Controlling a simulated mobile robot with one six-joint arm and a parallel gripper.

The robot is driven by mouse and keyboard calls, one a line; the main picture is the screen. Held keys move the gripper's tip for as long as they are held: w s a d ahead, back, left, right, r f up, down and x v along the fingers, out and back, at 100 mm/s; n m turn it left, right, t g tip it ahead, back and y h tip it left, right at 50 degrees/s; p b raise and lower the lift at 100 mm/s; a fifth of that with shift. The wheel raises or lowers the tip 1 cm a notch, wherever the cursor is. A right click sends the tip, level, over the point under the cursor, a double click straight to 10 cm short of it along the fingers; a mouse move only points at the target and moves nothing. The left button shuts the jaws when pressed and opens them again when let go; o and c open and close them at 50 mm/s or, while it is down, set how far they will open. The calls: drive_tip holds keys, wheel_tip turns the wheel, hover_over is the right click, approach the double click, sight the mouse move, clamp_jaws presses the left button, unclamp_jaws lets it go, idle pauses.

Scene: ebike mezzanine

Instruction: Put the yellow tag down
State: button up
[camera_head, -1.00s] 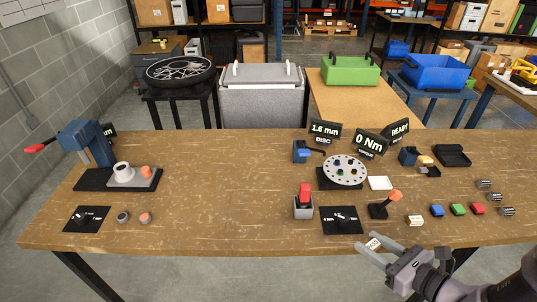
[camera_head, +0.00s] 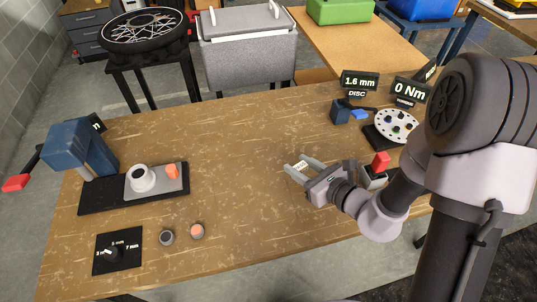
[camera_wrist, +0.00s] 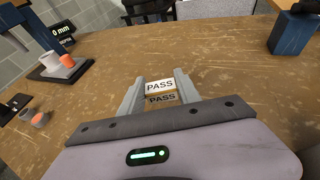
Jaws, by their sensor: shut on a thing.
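My gripper (camera_head: 304,165) is shut on a small tag (camera_head: 300,166) over the middle of the wooden bench (camera_head: 235,140). In the wrist view the tag (camera_wrist: 160,87) sits between the two grey fingers. It has a white face marked PASS and a darker yellow-brown face below, also marked PASS. I cannot tell whether its lower edge touches the bench top.
A blue press with a grey cup fixture (camera_head: 143,179) and a black dial plate (camera_head: 117,253) stand at left. A disc stand (camera_head: 395,127) and a red-topped block (camera_head: 381,161) are at right. The bench between is clear.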

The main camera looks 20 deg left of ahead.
drive_tip(key=b, duration=0.1)
hover_over(276, 160)
drive_tip(key=d, duration=0.1)
drive_tip(key=shift+s+f, duration=0.35)
drive_tip(key=shift+f, duration=0.05)
drive_tip(key=f+b, duration=0.1)
drive_tip(key=f, duration=0.1)
drive_tip(key=a+f+b, duration=0.1)
drive_tip(key=f, duration=0.1)
drive_tip(key=shift+w+b, duration=0.3)
drive_tip(key=shift+b, duration=0.05)
drive_tip(key=shift+r, duration=0.25)
drive_tip(key=shift+f, duration=0.2)
drive_tip(key=o, duration=1.3)
drive_tip(key=shift+r, duration=0.1)
